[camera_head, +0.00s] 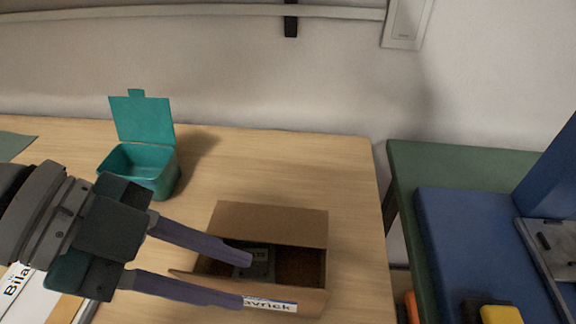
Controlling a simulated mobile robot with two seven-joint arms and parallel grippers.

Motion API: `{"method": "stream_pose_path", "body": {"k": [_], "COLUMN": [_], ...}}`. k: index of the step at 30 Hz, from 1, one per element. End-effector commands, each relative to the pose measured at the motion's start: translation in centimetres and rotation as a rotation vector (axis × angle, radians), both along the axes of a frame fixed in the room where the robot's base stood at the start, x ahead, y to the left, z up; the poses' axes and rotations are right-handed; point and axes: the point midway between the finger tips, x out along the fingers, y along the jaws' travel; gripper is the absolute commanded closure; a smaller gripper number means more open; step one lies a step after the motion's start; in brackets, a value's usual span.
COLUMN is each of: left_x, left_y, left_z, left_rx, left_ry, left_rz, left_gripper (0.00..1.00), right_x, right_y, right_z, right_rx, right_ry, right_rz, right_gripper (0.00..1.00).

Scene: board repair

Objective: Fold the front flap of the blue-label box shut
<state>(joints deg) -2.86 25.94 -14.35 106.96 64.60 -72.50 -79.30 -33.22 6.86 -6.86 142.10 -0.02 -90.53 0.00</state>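A brown cardboard box (313,298) stands near the right edge of the wooden table, its top open. Its back flap (275,222) stands up, and a narrow flap sticks out at its left side. A pale label (275,305) on the front ends in "avrick"; its left part is hidden. A dark grey device (262,264) lies inside. My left gripper (243,281) comes in from the left with its two long fingers apart. One fingertip is over the box opening, the other in front of the label. I cannot tell whether they touch the box. My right gripper is not in view.
A teal container (153,182) with its lid up stands behind my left gripper. Another labelled box (18,290) is partly hidden at lower left. A green table (425,165) with a blue object (450,235) stands to the right, across a gap. The table behind the box is clear.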

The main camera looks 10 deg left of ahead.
Motion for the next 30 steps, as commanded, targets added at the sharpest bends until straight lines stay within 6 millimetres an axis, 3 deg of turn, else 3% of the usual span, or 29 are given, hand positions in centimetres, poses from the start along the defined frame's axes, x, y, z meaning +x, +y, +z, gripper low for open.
{"method": "stream_pose_path", "body": {"k": [9,21,30], "left_x": [0.8,0.9,0.9], "left_y": [-3.8,-4.4,-4.4], "left_z": [-3.8,-4.4,-4.4], "left_rx": [-0.001,0.002,0.002], "left_ry": [0.003,0.001,0.001], "left_rz": [0.001,0.001,0.000], "left_gripper": [0.66,0.66,1.00], "right_x": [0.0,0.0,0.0], "right_y": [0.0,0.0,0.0], "right_z": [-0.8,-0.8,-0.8], "right_rx": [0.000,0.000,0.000], "right_ry": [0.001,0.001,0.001], "right_rz": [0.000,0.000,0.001], "right_gripper": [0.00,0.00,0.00]}}
